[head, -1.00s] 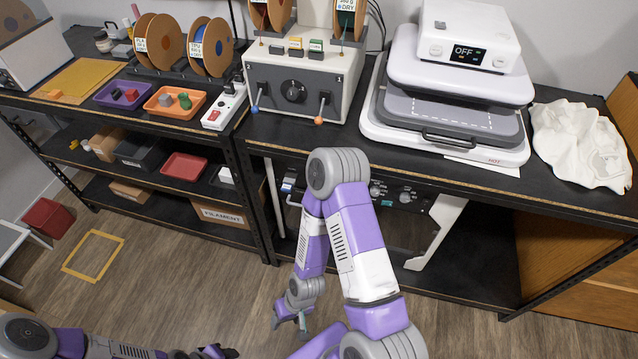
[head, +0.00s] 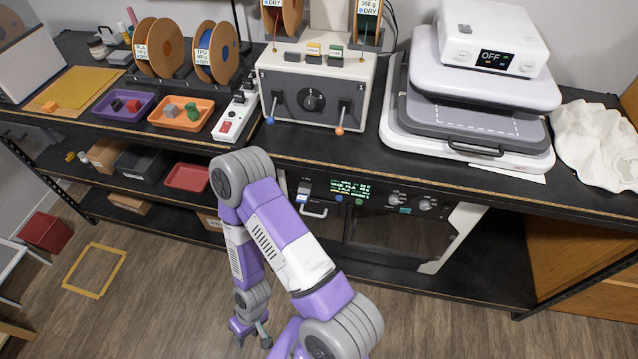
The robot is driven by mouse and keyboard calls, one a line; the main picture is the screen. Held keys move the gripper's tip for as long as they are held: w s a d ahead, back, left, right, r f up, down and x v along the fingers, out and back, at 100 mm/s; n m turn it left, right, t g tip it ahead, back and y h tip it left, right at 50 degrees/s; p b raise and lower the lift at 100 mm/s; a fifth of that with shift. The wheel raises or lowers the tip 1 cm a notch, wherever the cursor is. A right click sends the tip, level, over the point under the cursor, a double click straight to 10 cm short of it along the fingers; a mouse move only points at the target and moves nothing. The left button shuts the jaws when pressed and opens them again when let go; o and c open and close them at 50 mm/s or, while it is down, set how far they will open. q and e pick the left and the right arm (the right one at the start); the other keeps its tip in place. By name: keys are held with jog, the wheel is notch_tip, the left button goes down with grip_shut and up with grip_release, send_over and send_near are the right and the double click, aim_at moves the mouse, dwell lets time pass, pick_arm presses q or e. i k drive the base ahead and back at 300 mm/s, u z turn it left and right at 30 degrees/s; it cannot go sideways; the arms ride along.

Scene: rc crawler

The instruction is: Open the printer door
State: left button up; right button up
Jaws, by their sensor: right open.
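The printer stands on the shelf under the right table, with a white side frame (head: 455,236) and a lit green display (head: 350,188). Its dark see-through door (head: 395,236) fills the front below the controls and looks shut. A pale handle (head: 315,211) shows at the door's upper left, just right of my right arm. My right arm hides the left part of the printer. My right gripper (head: 251,338) points down, open and empty, low in front of the shelving and to the lower left of the handle. My left gripper is out of view.
The table edge (head: 420,187) overhangs the printer. A heat press (head: 480,110) and a control box (head: 315,90) with levers stand on top. Shelves with trays, including a red one (head: 187,177), lie left.

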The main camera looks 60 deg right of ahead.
aim_at(392, 233)
jog(key=i, duration=0.75)
jog(key=z, duration=2.45)
